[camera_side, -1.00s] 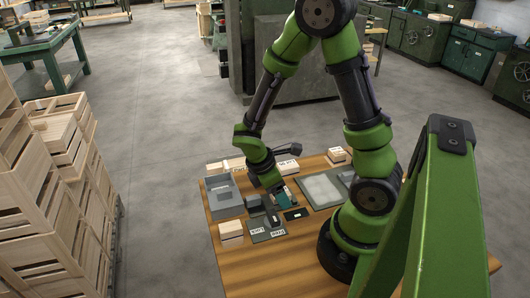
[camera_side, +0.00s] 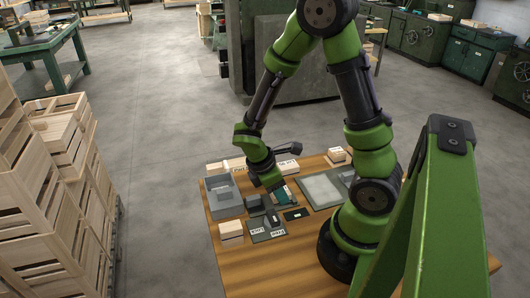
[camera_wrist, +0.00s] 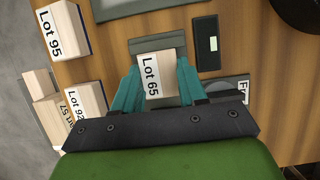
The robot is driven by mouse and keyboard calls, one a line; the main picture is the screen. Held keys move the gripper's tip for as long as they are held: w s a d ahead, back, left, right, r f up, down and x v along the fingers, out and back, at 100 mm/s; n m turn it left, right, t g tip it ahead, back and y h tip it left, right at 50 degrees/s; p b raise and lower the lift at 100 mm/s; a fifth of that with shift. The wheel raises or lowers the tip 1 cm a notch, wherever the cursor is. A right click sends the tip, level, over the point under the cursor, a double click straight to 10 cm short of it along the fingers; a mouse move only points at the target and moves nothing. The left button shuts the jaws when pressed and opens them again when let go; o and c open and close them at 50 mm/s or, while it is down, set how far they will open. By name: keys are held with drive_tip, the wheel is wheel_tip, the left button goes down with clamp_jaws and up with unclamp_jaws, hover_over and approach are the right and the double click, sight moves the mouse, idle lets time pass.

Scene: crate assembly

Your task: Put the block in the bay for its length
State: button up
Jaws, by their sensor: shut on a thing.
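My gripper (camera_wrist: 157,84) has its two teal fingers shut on a pale wooden block (camera_wrist: 152,75) labelled "Lot 65", between the fingertips. In the side view my gripper (camera_side: 284,196) is over the table, just above the black device; the block is too small there to make out clearly. A grey piece (camera_wrist: 150,45) lies beyond the block in the wrist view; I cannot tell whether the block touches it. In the side view a grey open tray (camera_side: 223,209) and dark grey holders (camera_side: 255,204) stand left of my gripper. I cannot tell which bay is for which length.
A black device (camera_wrist: 207,43) with a light window lies close right of the block. Blocks "Lot 95" (camera_wrist: 62,30) and "Lot 92" (camera_wrist: 87,98) are at the left. A pale panel (camera_side: 321,191) lies on the wooden table (camera_side: 240,265). Bare wood shows at the front.

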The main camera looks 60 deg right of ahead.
wheel_tip(320, 180, up, 9)
drive_tip(key=shift+f, duration=0.2)
drive_tip(key=shift+a+r, duration=0.1)
drive_tip(key=w+a+f, duration=0.1)
drive_tip(key=w+a, duration=0.2)
drive_tip(key=w, duration=1)
hover_over(216, 176)
drive_tip(key=s+a, duration=0.2)
drive_tip(key=shift+a+f, duration=0.1)
drive_tip(key=shift+f, duration=3.25)
drive_tip(key=o, duration=1.1)
drive_tip(key=shift+r, duration=0.1)
drive_tip(key=shift+o, duration=0.4)
wheel_tip(216, 176, up, 8)
